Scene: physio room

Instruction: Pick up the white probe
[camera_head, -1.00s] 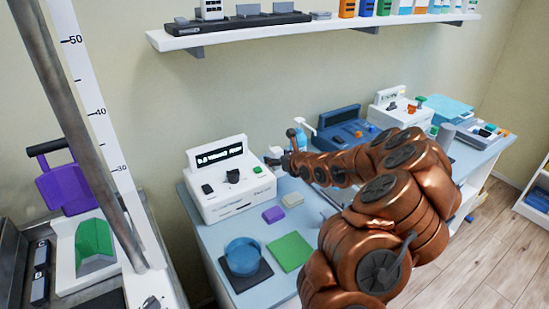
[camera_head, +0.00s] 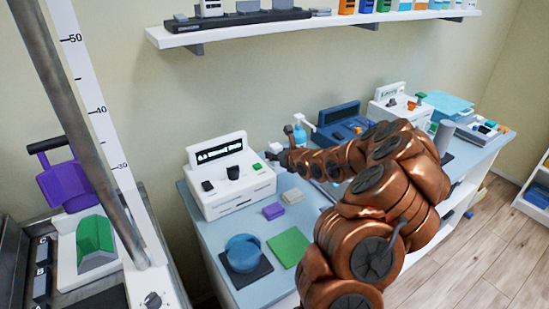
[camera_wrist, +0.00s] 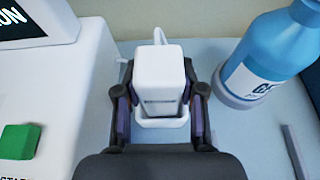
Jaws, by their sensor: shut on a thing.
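The white probe (camera_wrist: 159,68) is a pale block with rounded edges, between the two dark fingers of my gripper (camera_wrist: 160,82) in the wrist view. My gripper is shut on it from both sides. A white cup-like holder (camera_wrist: 163,133) shows just below the probe. I cannot tell whether the probe still touches it. In the head view my gripper (camera_head: 275,155) is at the far side of the bench, right of the white device. The probe is small and partly hidden there.
The white device (camera_head: 228,176) stands close on the left. A blue bottle (camera_wrist: 272,50) stands close on the right. A blue device (camera_head: 343,124) is farther right.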

